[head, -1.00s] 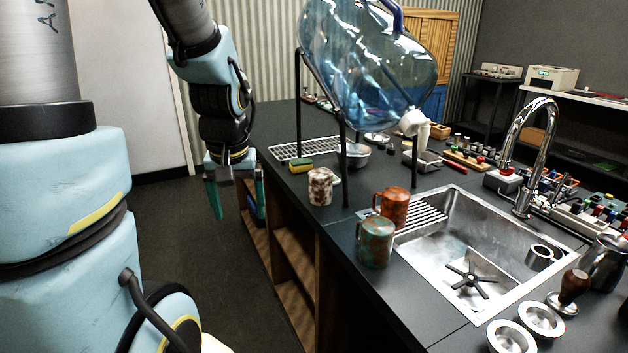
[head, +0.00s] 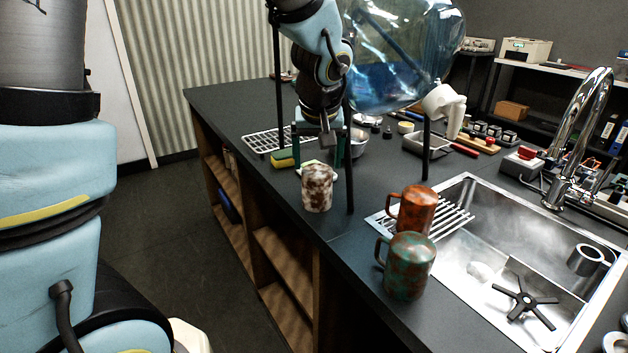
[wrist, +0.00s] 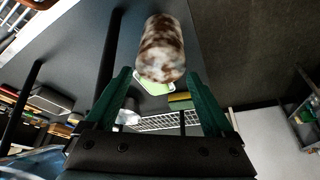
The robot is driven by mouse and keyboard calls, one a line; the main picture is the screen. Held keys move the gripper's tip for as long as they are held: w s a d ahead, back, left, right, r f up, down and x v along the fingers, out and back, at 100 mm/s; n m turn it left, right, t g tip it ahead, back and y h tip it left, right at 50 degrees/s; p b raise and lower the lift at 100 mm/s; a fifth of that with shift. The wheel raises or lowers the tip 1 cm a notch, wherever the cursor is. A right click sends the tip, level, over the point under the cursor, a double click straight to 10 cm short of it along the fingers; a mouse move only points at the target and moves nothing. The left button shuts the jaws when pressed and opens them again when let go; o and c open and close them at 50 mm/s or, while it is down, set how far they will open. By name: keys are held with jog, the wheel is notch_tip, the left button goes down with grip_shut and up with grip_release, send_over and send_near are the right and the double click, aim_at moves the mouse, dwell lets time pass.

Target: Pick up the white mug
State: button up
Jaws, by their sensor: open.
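The white mug (head: 317,188) has brown mottled patches and stands upright on the dark counter near its front edge. It also shows in the wrist view (wrist: 161,48), beyond the fingertips and roughly centred between them. My gripper (head: 318,160) is open and empty, just behind and above the mug in the head view. Its green fingers also show in the wrist view (wrist: 160,82), spread on either side. I cannot tell whether a finger touches the mug. The mug's handle is not clearly visible.
An orange-brown mug (head: 413,210) and a green-brown mug (head: 406,266) stand nearer the sink (head: 500,290). A thin black post (head: 349,185) of the water-jug stand rises close right of the white mug. A sponge (head: 285,158) and drying rack (head: 262,141) lie behind it.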

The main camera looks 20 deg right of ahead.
jog(key=shift+p+x, duration=0.4)
jog(key=shift+x, duration=3.15)
jog(key=c, duration=1)
jog(key=shift+r, duration=0.1)
